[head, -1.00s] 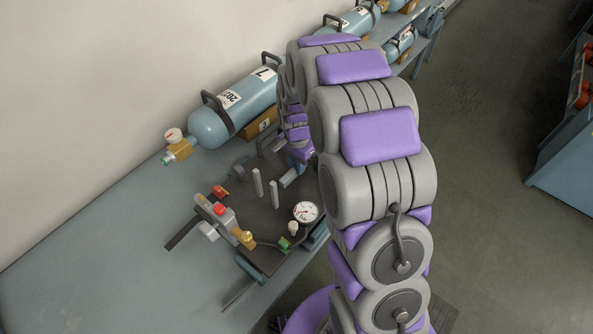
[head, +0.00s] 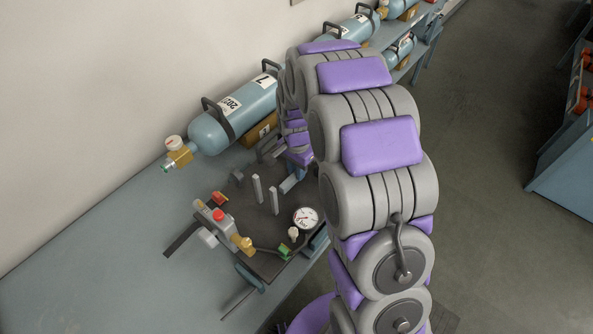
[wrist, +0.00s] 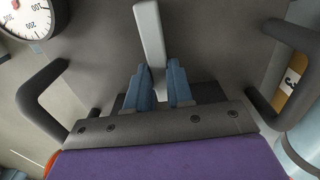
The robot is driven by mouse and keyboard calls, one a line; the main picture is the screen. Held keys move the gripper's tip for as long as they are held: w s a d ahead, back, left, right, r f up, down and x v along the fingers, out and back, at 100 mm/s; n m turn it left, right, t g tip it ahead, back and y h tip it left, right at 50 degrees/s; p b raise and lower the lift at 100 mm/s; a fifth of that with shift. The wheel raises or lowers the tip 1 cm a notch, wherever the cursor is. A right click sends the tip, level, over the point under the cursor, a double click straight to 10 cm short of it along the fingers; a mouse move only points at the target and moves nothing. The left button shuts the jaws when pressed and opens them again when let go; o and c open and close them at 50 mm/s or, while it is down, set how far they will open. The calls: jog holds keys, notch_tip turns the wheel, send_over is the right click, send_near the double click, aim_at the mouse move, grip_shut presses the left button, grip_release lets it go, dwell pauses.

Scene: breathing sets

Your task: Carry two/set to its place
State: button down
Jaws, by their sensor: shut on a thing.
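The set is a dark backplate (head: 262,222) with a white-faced gauge (head: 306,217), a red-knobbed grey valve block with brass fittings (head: 217,218), and upright grey posts. It is over the blue-grey bench; I cannot tell whether it touches. In the wrist view, my gripper (wrist: 160,88) has its blue fingers shut on a pale grey bar of the set. The plate (wrist: 220,40), part of the gauge (wrist: 28,14) and dark handles (wrist: 42,100) also show there. In the head view my gripper (head: 293,180) is at the plate's far right side, partly hidden by my arm.
A blue cylinder (head: 232,118) with a brass valve lies on a yellow block (head: 262,130) behind the set. The bench (head: 90,270) is clear at left. Another blue bench (head: 565,165) stands across the floor.

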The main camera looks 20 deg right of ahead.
notch_tip(320, 180, up, 8)
jog(key=shift+r+p, duration=0.25)
jog(key=shift+p, duration=0.75)
jog(key=shift+w+f+p, duration=0.1)
jog(key=shift+f+p, duration=0.7)
jog(key=shift+f, duration=1.3)
